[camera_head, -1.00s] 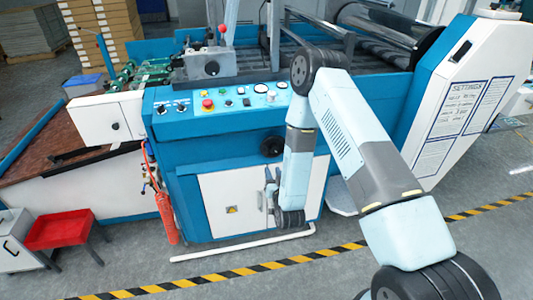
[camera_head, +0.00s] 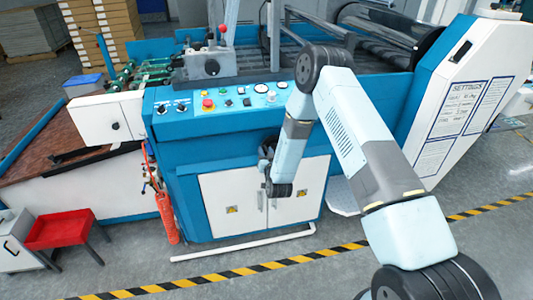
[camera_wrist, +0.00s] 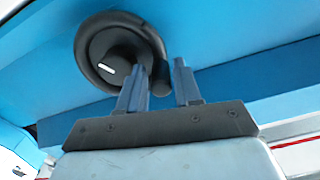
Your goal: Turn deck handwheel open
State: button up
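The handwheel (camera_wrist: 97,38) is a black round wheel with a raised hub, a white mark on the hub and a stubby handle at its right side. It is mounted on the machine's blue front. In the head view the handwheel (camera_head: 270,144) is partly hidden by my gripper (camera_head: 264,160). In the wrist view my gripper (camera_wrist: 160,68) has its two blue-grey fingers apart. The left fingertip overlaps the wheel's lower rim in the picture, and the handle shows between the fingers. I cannot tell whether either finger touches the wheel.
A control panel (camera_head: 230,99) with buttons and gauges lies above the handwheel. White cabinet doors (camera_head: 232,200) are below. A white bar (camera_head: 243,242) runs along the floor in front. A red tray (camera_head: 60,229) stands at left.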

grip_shut()
dwell(0.3)
jog(key=shift+f, duration=0.1)
